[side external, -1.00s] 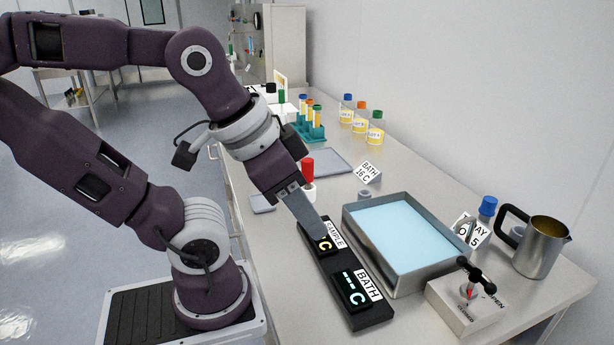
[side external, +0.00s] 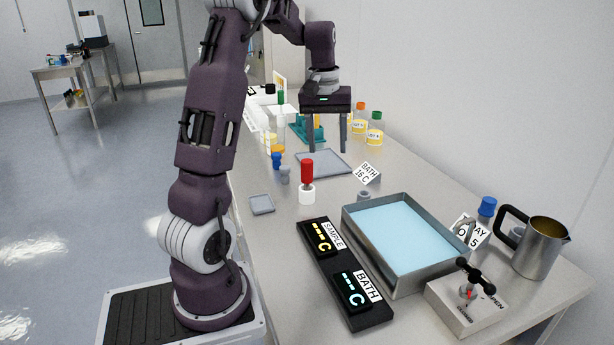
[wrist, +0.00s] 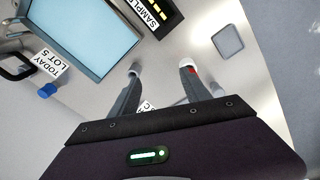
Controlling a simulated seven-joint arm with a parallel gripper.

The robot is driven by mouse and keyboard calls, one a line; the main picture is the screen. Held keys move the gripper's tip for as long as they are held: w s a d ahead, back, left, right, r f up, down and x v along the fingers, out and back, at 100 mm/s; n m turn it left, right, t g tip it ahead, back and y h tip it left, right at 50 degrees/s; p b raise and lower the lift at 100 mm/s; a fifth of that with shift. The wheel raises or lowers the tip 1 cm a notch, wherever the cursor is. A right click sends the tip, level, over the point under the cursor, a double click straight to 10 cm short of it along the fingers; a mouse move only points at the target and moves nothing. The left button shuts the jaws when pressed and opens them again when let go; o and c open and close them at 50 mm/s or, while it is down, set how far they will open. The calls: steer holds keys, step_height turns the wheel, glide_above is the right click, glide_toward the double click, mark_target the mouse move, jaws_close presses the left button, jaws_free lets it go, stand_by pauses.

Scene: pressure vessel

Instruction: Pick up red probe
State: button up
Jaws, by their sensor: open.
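The red probe (side external: 307,172) stands upright in a small white holder (side external: 307,194) on the table, left of the bath. In the wrist view the red probe (wrist: 191,71) shows just beyond the tip of the right-hand finger, partly hidden by it. My gripper (side external: 327,149) points down with its fingers spread and nothing between them. It is above the flat grey tray, behind and to the right of the probe, and apart from it. In the wrist view my gripper (wrist: 158,80) shows bare table between its fingers.
The blue bath (side external: 402,238) and the black display panel (side external: 345,275) lie in front of the probe. Bottles and a teal rack (side external: 300,128) are behind.

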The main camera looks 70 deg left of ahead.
mark_target(307, 173)
steer(key=s+a+f+n, duration=0.1)
steer(key=a+f, duration=0.1)
steer(key=a, duration=0.1)
steer(key=a+f, duration=0.2)
steer(key=a, duration=0.1)
steer(key=s+a+f+n+g, duration=0.1)
steer(key=a+f, duration=0.1)
steer(key=a, duration=0.1)
steer(key=shift+s+a+f+n, duration=0.1)
steer(key=shift+s+a+n, duration=0.05)
steer(key=shift+s+n, duration=0.15)
steer(key=f, duration=0.7)
steer(key=shift+w, duration=0.4)
jaws_close()
